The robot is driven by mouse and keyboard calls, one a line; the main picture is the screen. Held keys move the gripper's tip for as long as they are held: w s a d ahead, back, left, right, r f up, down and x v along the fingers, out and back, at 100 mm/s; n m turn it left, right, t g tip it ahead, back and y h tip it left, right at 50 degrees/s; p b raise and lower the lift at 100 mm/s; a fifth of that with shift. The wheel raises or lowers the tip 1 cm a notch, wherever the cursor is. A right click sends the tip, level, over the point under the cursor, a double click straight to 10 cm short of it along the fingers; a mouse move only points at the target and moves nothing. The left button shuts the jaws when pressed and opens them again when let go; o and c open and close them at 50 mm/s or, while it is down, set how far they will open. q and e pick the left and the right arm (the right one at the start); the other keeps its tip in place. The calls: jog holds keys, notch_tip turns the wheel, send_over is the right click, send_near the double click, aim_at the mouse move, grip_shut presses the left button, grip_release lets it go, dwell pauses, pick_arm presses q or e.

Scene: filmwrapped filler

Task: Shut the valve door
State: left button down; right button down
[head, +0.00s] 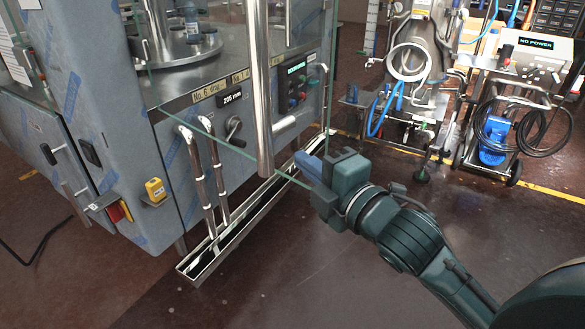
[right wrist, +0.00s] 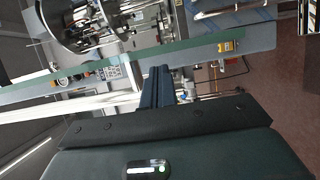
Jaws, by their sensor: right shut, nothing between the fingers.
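The valve door appears to be the clear glass panel with a green lower edge (head: 225,146) on the front of the filler. It stands out at an angle from the machine. A tall vertical steel bar (head: 262,95) shows in front of the machine by the glass. My right gripper (head: 307,165) is at the lower right corner of the glass, its blue fingers shut and empty. Whether they touch the glass I cannot tell. In the right wrist view the shut fingers (right wrist: 157,88) lie close to the green glass edge (right wrist: 205,50). My left gripper is out of view.
The filler's blue-grey cabinet (head: 100,150) fills the left, with bent steel pipes (head: 207,175) and a floor-level steel channel (head: 235,235). A cart with a "NO POWER" display (head: 535,43) and hoses stands back right. The brown floor (head: 300,270) in front is clear.

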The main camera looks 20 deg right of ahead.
aim_at(292, 152)
jog(key=shift+x, duration=2.15)
